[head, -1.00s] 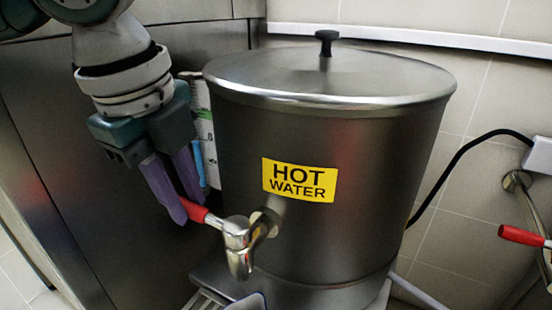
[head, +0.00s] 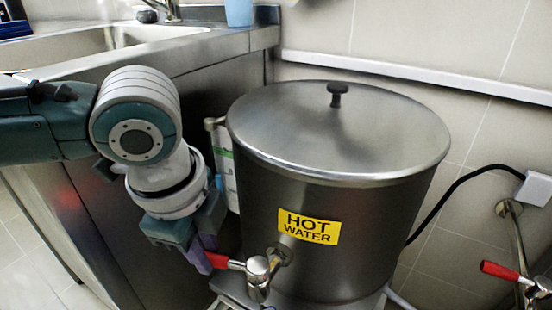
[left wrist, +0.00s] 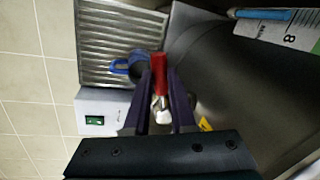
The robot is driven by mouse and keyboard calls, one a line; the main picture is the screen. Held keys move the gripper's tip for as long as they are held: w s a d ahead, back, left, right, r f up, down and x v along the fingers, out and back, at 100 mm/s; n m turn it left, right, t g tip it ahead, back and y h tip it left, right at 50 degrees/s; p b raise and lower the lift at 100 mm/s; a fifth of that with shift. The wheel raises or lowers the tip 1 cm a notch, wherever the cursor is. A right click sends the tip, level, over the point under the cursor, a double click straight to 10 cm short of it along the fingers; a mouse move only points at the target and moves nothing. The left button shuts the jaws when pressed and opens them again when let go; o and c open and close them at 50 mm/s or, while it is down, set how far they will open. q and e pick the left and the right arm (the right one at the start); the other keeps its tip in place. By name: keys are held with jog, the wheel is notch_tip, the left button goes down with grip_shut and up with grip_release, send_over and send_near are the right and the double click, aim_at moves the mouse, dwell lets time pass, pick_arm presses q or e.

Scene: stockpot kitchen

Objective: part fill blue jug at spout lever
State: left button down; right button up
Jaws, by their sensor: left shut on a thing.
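The steel hot-water urn (head: 320,230) has a yellow HOT WATER label and a chrome tap (head: 258,275) low on its front. The tap's red lever (head: 217,260) points left. My left gripper (head: 207,259) is shut on this lever, which also shows between the purple fingers in the left wrist view (left wrist: 159,68). The blue jug (left wrist: 122,67) shows there in part, with its looped handle over the ribbed drip tray (left wrist: 112,42). The fingers and lever hide part of it, and its water level cannot be seen. My right gripper is not in view.
A second tap with a red lever (head: 500,271) stands at the right wall. A steel sink counter (head: 200,50) with a light-blue cup (head: 239,12) is behind my left arm. A black cable runs from the urn to a wall box (head: 534,188).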

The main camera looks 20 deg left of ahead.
pick_arm(q)
jog(key=shift+s+d+n+p, duration=0.2)
jog(key=shift+s+n+p, duration=0.3)
jog(key=shift+n+p, duration=0.55)
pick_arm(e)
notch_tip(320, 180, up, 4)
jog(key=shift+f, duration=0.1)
pick_arm(q)
jog(key=c, duration=0.8)
grip_release()
jog(key=shift+o, duration=0.2)
notch_tip(320, 180, up, 10)
jog(key=s+p, duration=0.2)
jog(key=p, duration=0.3)
jog(key=shift+d+f, duration=0.15)
jog(key=shift+d, duration=0.15)
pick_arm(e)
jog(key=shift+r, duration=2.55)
